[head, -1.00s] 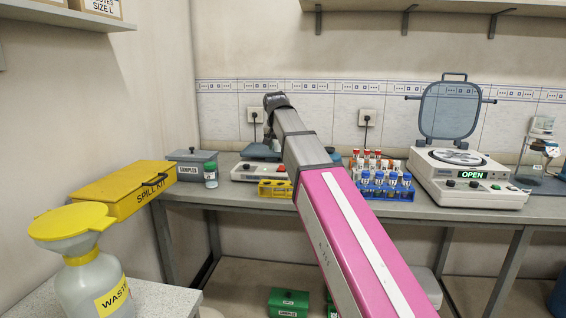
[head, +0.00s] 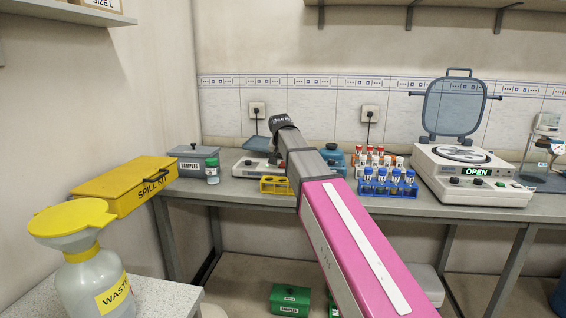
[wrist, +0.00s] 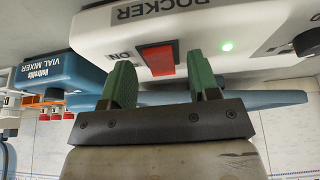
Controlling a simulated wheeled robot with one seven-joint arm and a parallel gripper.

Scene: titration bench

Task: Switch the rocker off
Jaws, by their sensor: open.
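The rocker (head: 247,170) is a white box with a tilted blue tray, on the bench left of my arm. In the wrist view, which is upside down, its white front (wrist: 90,38) carries a "ROCKER" label, a red switch (wrist: 158,58) marked "ON", a lit green light (wrist: 227,46) and a black knob. My gripper (wrist: 160,68) is open, with its two green fingers on either side of the red switch in the picture. I cannot tell whether they touch the panel. In the head view my arm hides the fingers and the switch.
A blue vial mixer (wrist: 60,72) stands beside the rocker. A yellow rack (head: 275,186) is in front of it. Tube racks (head: 388,188) and an open-lidded centrifuge (head: 470,190) stand to the right.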

